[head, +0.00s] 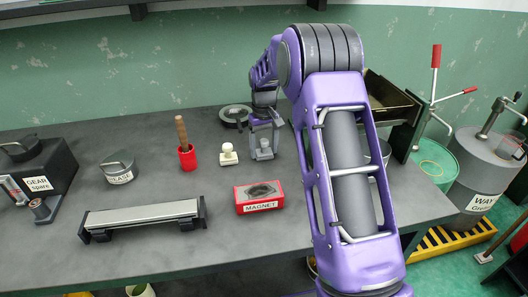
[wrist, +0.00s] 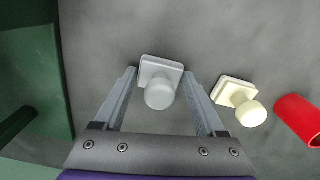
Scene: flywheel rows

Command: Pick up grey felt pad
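The grey felt pad (wrist: 160,68) is a light grey square block with a round knob. It lies on the dark bench, and in the head view the pad (head: 264,154) is partly covered by my fingers. My gripper (wrist: 159,73) is open, with one finger on each side of the pad. The right fingertip is very close to the pad's edge; I cannot tell if they touch. A small gap shows at the left finger. In the head view my gripper (head: 265,143) points down over the pad.
A similar cream pad (head: 228,153) stands just left of the grey one in the head view. Left of it is a red cup (head: 187,160) with a wooden handle. A red MAGNET box (head: 259,197) lies in front.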

